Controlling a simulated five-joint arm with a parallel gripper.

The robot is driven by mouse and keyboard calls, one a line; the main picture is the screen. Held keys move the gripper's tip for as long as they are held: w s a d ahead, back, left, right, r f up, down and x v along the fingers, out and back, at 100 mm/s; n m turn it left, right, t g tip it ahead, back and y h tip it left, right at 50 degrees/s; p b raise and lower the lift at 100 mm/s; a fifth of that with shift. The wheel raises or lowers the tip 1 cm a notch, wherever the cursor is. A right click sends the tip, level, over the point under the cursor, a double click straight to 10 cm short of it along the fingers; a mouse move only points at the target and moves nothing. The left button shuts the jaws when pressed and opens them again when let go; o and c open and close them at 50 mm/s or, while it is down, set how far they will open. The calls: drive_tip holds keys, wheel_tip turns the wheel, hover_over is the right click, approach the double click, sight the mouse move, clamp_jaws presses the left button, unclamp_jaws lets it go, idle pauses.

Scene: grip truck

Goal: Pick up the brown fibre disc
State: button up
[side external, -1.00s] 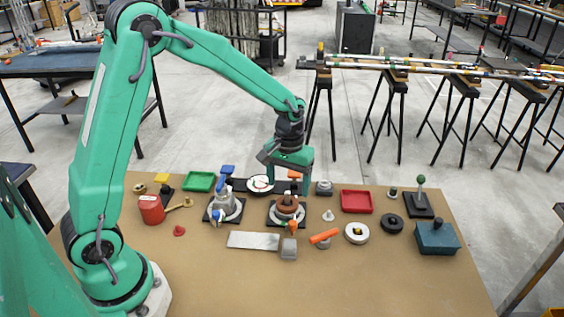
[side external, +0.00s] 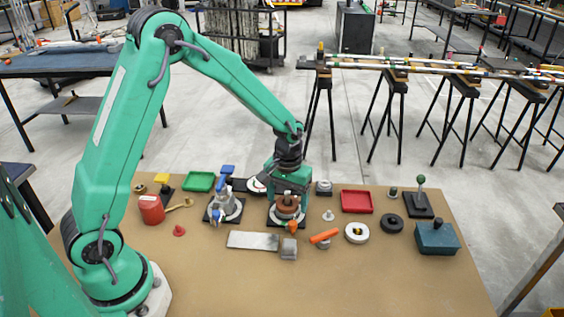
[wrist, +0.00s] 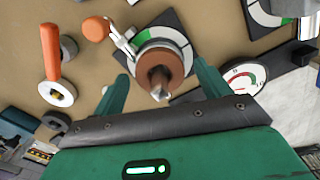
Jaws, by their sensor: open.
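The brown fibre disc (side external: 287,204) sits on a round white-and-green dial base on a dark plate, left of the red tray. In the wrist view the brown disc (wrist: 177,62) surrounds a dark hub with a metal tip. My gripper (side external: 289,192) is just above and behind the disc in the side view, partly covering its base. In the wrist view my gripper (wrist: 162,75) is open, with one green finger on each side of the disc. I see no contact between fingers and disc.
An orange-handled clamp (side external: 292,227) stands close in front of the disc. An orange-handled tool (side external: 324,236), a white ring (side external: 357,240) and a red tray (side external: 357,209) lie to the right. The table front is clear.

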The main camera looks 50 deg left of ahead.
sight(279, 206)
drive_tip(key=shift+c, duration=0.3)
drive_tip(key=c, duration=1)
drive_tip(key=shift+r, duration=0.1)
wheel_tip(279, 206, up, 10)
drive_tip(key=shift+f, duration=0.1)
idle(0.4)
wheel_tip(279, 206, up, 6)
drive_tip(key=s+m, duration=0.2)
drive_tip(key=m, duration=0.2)
drive_tip(key=shift+s+a+m, duration=0.15)
drive_tip(key=shift+s+m, duration=0.05)
drive_tip(key=shift+m, duration=0.1)
